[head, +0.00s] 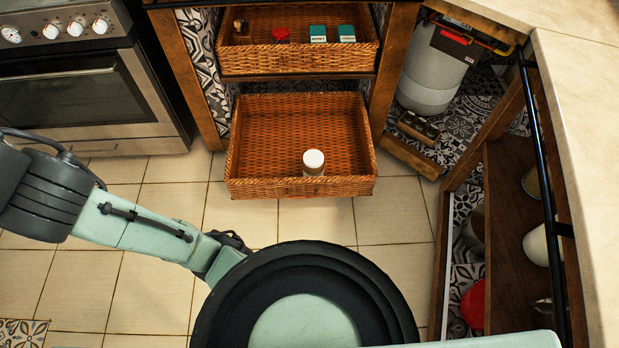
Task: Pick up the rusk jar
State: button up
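A small jar with a round white lid (314,160) stands upright in the lower pulled-out wicker drawer (250,187), close to its front wall and right of the middle. It is the only thing I see in that drawer. The front wall hides the jar's base, and no label can be read, so I cannot confirm it is the rusk jar. My pale green and dark arm crosses the bottom and left of the head view, in front of the drawer. No gripper fingers can be made out, and nothing touches the jar.
The upper wicker drawer (300,62) holds a red item (281,34), two teal boxes (318,34) and a small brown item. An oven (75,95) stands left. An open cabinet with a dark rail (545,170) and a counter (590,130) are right. Tiled floor lies between.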

aim_at(313, 161)
jog(key=i+l, duration=0.1)
jog(key=i, duration=0.4)
jog(key=i+l, duration=0.1)
jog(key=i, duration=0.4)
